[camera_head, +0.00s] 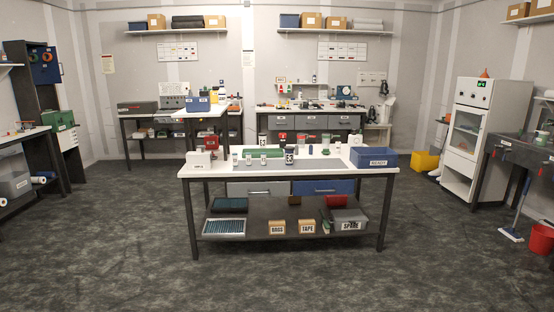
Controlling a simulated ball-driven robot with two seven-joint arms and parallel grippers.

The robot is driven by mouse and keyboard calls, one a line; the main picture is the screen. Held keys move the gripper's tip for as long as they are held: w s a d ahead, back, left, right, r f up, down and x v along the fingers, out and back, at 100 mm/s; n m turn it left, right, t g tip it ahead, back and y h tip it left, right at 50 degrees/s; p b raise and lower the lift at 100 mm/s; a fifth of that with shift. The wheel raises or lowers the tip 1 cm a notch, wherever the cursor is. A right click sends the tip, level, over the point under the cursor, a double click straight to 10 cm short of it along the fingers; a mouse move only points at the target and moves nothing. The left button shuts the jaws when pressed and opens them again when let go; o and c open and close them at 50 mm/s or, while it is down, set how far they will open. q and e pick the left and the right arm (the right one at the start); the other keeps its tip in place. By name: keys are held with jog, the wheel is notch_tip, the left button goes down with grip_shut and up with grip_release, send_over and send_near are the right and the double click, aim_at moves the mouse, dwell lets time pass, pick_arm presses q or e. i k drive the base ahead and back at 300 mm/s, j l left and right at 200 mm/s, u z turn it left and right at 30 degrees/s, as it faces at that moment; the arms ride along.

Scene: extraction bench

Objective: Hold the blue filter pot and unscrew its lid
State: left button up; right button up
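Neither of my grippers is in view. The white-topped bench (209,170) stands in the middle of the room, some way in front of me. Several small pots and bottles stand on it, among them a dark pot with a white label (289,155) and a small pale pot (235,159). They are too small for me to tell which, if any, is the blue filter pot, or how its lid sits.
A blue bin (373,158) stands at the bench's right end, a white box (199,161) at its left. Side benches, a white cabinet (463,160) and a red bucket (541,240) line the room. The dark floor (275,285) before the bench is clear.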

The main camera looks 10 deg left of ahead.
aim_at(289, 155)
jog(key=i, duration=3.2)
